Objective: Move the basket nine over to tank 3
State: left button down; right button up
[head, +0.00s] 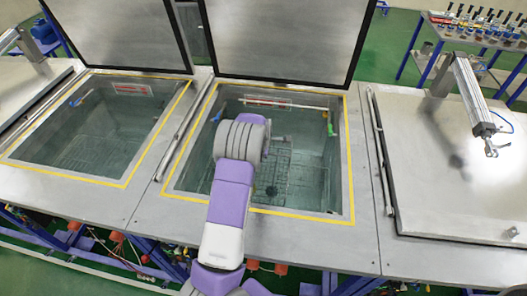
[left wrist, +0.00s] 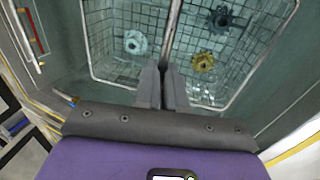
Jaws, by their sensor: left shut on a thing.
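A wire basket (left wrist: 110,62) shows in the left wrist view. It holds a pale gear (left wrist: 137,42), a brass-coloured gear (left wrist: 203,62) and a dark gear (left wrist: 220,18). My left gripper (left wrist: 164,72) is shut on the basket's upright handle bar. In the head view my purple arm reaches into the middle tank (head: 345,170) and hides its own gripper. Wire mesh (head: 305,165) shows in that tank, right of the arm. The left tank (head: 70,175) is open, with mesh low in the water. No basket or tank number is readable. My right gripper is out of view.
Raised lids stand behind the left tank (head: 120,30) and middle tank (head: 290,35). The right lid (head: 430,160) is closed, with a pneumatic cylinder (head: 470,95) above it. A rail (head: 183,138) lies between the open tanks. A rack of parts (head: 480,30) stands at back right.

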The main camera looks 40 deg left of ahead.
pick_arm(q)
jog(key=shift+f+b, duration=1.45)
jog(key=shift+f, duration=0.65)
jog(key=shift+f+b, duration=0.5)
jog(key=shift+f, duration=0.25)
jog(key=shift+s+d+f+b, duration=0.15)
jog(key=shift+s+f+b, duration=0.2)
jog(key=shift+f, duration=0.2)
jog(key=c, duration=1.1)
grip_release()
jog(key=shift+w+f, duration=0.15)
jog(key=shift+w, duration=0.15)
jog(key=w+p+v, duration=0.1)
jog(key=p+v, duration=0.2)
jog(key=v, duration=0.3)
jog(key=w+a+r+p+v, duration=0.1)
jog(key=p+v, duration=0.3)
jog(key=v, duration=0.2)
jog(key=w+a+p+v, duration=0.1)
jog(key=p+v, duration=0.2)
jog(key=v, duration=0.4)
jog(key=shift+w+a+r+p, duration=0.1)
jog(key=shift+r+p, duration=0.1)
jog(key=shift+p, duration=0.15)
